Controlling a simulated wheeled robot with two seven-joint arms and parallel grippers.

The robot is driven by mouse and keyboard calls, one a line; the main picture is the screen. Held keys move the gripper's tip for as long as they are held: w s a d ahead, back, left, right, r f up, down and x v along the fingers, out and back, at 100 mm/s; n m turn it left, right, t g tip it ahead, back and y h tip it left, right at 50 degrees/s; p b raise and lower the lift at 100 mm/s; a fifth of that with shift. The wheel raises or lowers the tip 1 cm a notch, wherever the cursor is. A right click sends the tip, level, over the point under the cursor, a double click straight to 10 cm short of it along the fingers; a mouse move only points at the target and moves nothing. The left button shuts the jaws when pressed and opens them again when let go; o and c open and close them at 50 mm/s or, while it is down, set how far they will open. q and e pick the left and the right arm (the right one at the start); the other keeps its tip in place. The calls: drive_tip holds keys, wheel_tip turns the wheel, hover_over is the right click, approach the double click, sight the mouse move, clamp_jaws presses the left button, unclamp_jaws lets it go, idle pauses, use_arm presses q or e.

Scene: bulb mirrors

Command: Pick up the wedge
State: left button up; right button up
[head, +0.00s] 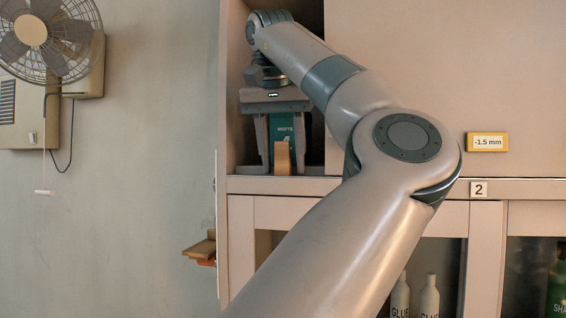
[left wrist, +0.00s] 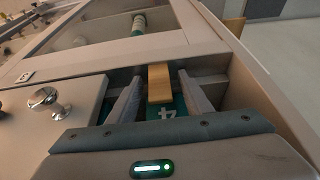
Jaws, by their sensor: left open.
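The wedge appears to be a small tan wooden block (head: 283,158), standing on the cabinet's shelf in the narrow left compartment, in front of a green item marked 4 (head: 284,128). My left gripper (head: 282,166) reaches into that compartment from above, open, with one finger on either side of the block. In the left wrist view the block (left wrist: 159,84) shows between the two fingers of the left gripper (left wrist: 160,77). Small gaps appear on both sides, and I cannot tell whether a finger touches it. My right gripper is not in view.
The compartment's side wall (head: 230,110) is close left of the gripper. A closed panel with a "-1.5 mm" label (head: 487,142) is at the right. A brown wooden piece (head: 200,250) sticks out low at the left. Glue bottles (head: 429,297) stand behind the lower doors. A fan (head: 45,40) hangs on the wall.

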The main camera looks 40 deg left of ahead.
use_arm(q)
drive_tip(key=shift+c, duration=0.6)
drive_tip(key=c, duration=1)
drive_tip(key=shift+a+r, duration=0.1)
